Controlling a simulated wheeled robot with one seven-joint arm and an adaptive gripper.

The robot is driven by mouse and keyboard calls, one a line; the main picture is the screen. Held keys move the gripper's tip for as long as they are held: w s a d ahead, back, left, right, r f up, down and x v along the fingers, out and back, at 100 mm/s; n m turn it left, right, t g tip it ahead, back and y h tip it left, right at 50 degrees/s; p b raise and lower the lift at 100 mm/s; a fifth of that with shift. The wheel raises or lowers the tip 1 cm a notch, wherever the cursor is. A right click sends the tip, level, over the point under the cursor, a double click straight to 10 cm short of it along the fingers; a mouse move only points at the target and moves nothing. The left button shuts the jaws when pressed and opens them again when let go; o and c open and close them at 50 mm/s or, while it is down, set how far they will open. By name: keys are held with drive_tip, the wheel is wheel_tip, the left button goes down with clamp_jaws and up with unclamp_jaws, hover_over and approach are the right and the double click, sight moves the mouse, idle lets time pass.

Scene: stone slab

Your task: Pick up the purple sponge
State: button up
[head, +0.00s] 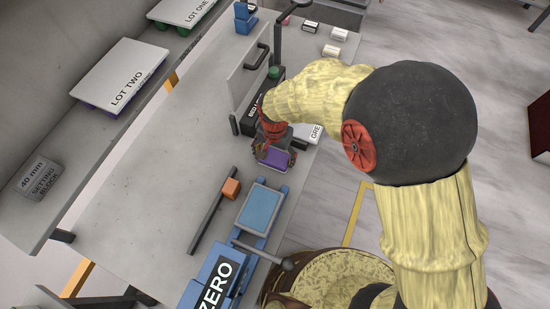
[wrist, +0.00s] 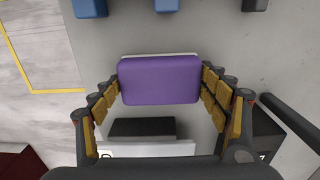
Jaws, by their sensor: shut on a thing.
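The purple sponge (head: 275,159) is at the right edge of the stone slab (head: 150,190) in the head view. In the wrist view the sponge (wrist: 160,80) fills the space between the two fingers, with a pale strip along its far edge. My gripper (wrist: 160,88) is shut on it, with yellow finger pads at its left and right sides. In the head view my gripper (head: 277,154) reaches down over the sponge from behind. I cannot tell whether the sponge touches the slab.
A blue-topped block (head: 259,208) and a block marked ZERO (head: 214,283) stand nearer. An orange block (head: 230,188) sits by a dark rail. An upright grey panel with a handle (head: 246,80) and a white label block (head: 312,133) are close to my gripper. The slab's left middle is clear.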

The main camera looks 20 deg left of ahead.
sight(275, 157)
drive_tip(key=shift+c, duration=0.9)
drive_tip(key=shift+r, duration=0.6)
wheel_tip(275, 157, up, 3)
drive_tip(key=shift+s+f+p, duration=0.1)
drive_tip(key=shift+f+p, duration=0.1)
drive_tip(key=shift+p, duration=0.45)
drive_tip(key=s+d+r+p, duration=0.1)
drive_tip(key=s+r, duration=0.2)
drive_tip(key=s, duration=0.1)
drive_tip(key=s+d+r, duration=0.1)
drive_tip(key=s+r, duration=0.1)
drive_tip(key=s, duration=0.2)
drive_tip(key=s+d+r+p, duration=0.1)
drive_tip(key=s+r, duration=0.2)
drive_tip(key=s, duration=0.1)
drive_tip(key=shift+s+r+p, duration=0.1)
drive_tip(key=shift+r+p, duration=0.2)
drive_tip(key=shift+r, duration=0.05)
drive_tip(key=shift+s+d+r, duration=0.15)
drive_tip(key=shift+s+r, duration=0.1)
drive_tip(key=shift+s, duration=0.35)
